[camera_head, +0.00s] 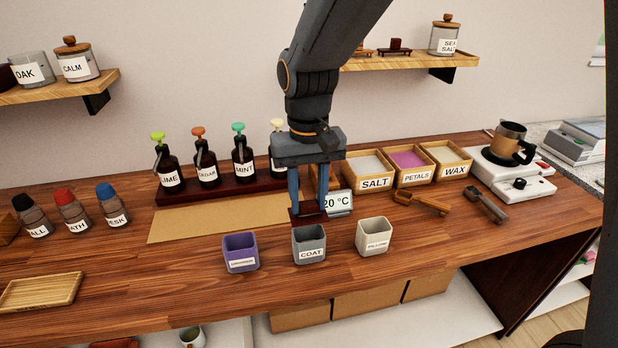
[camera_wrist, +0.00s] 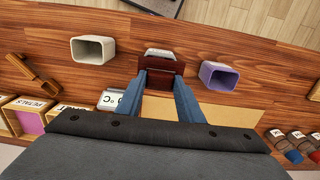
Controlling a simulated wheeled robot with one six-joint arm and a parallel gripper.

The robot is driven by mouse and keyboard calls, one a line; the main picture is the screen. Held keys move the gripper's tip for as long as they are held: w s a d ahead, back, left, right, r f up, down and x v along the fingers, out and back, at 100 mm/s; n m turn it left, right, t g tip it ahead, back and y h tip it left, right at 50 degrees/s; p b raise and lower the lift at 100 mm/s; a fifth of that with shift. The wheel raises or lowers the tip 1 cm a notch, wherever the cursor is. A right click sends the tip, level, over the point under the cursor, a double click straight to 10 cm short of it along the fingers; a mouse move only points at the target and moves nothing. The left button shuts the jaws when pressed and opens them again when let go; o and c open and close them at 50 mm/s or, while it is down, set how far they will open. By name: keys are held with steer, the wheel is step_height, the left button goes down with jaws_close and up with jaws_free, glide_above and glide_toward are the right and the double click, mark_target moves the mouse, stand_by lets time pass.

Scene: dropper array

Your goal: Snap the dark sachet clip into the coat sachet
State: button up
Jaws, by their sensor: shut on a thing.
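My gripper (camera_head: 308,205) points down and is shut on a dark reddish-brown clip (camera_head: 306,217). In the wrist view my gripper (camera_wrist: 161,76) has the clip (camera_wrist: 161,63) between its blue fingertips. The grey sachet labelled COAT (camera_head: 310,248) stands open and upright at the front middle of the table. The clip is held just behind its back rim in the head view; I cannot tell whether they touch. In the wrist view the clip hides most of the coat sachet (camera_wrist: 158,52).
A purple sachet (camera_head: 241,258) stands to the left and a cream one (camera_head: 374,236) to the right. Behind are a temperature display (camera_head: 339,203), a tan mat (camera_head: 200,224), pump bottles (camera_head: 243,160) and wooden trays (camera_head: 373,184).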

mark_target(308, 217)
steer(key=shift+w, duration=0.35)
steer(key=shift+s+r+p, duration=0.1)
steer(key=shift+s+p, duration=0.05)
steer(key=shift+p, duration=0.15)
steer(key=shift+f+b, duration=0.75)
steer(key=shift+f, duration=1.4)
steer(key=shift+p, duration=0.55)
steer(key=shift+f+b, duration=0.35)
steer(key=shift+f, duration=0.5)
